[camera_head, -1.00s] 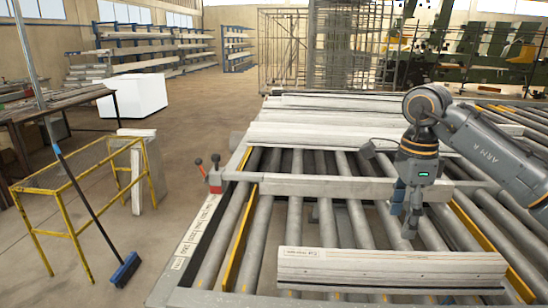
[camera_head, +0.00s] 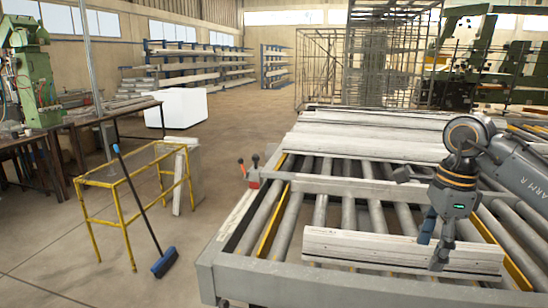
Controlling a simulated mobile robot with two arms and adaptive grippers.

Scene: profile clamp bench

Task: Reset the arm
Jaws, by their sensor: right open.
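My right gripper (camera_head: 432,252) hangs from my right arm at the right of the head view. It points down, its two fingers are apart, and nothing shows between them. Its fingers overlap the right part of a pale long profile (camera_head: 355,246) lying across the front of the roller bench (camera_head: 270,282). I cannot tell whether they touch it. My left gripper is not in view.
More pale profiles (camera_head: 370,138) lie stacked at the back of the bench. A crossbar (camera_head: 350,187) spans the rollers. A yellow frame (camera_head: 130,180), a blue broom (camera_head: 164,262) and a white block (camera_head: 176,107) stand left. Open floor lies between.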

